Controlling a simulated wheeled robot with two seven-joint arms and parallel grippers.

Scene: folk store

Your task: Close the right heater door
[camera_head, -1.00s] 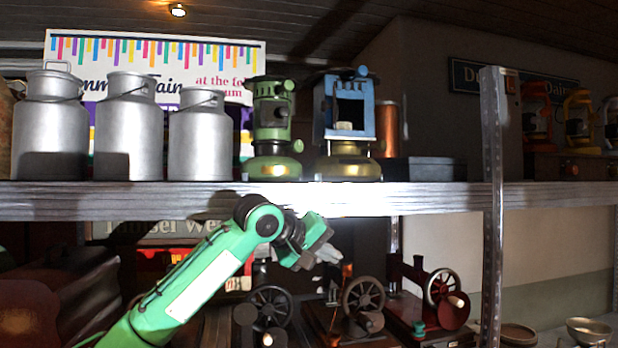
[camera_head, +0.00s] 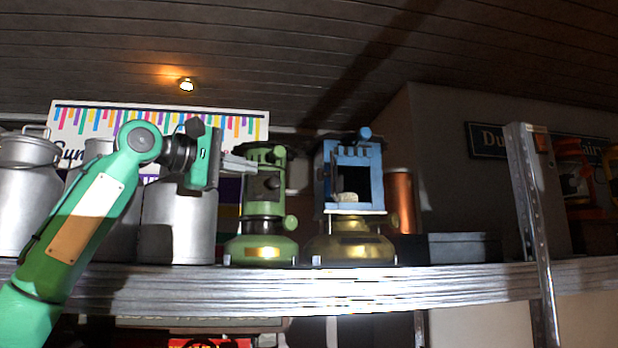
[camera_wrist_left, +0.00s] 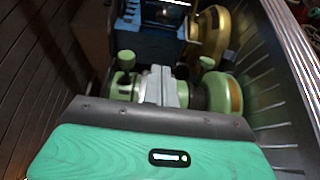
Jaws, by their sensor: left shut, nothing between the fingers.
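The right heater (camera_head: 375,185) is blue with a brass base and stands on the shelf. Its front shows a dark opening with a pale piece inside, so its door appears open; the door panel itself is hard to make out. The left heater (camera_head: 265,225) is green and stands just left of it. My left gripper (camera_head: 245,163) is shut and empty, at the height of the green heater's upper part and left of the blue one. In the left wrist view, the shut fingers (camera_wrist_left: 166,88) overlap the green heater (camera_wrist_left: 228,92), with the blue heater (camera_wrist_left: 155,45) beyond. My right gripper is not in view.
Metal milk cans (camera_head: 180,220) stand on the shelf (camera_head: 400,285), left of the heaters and behind my left arm. A copper cylinder (camera_head: 402,203) and dark box (camera_head: 460,248) are to the right. A metal post (camera_head: 532,200) rises farther right.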

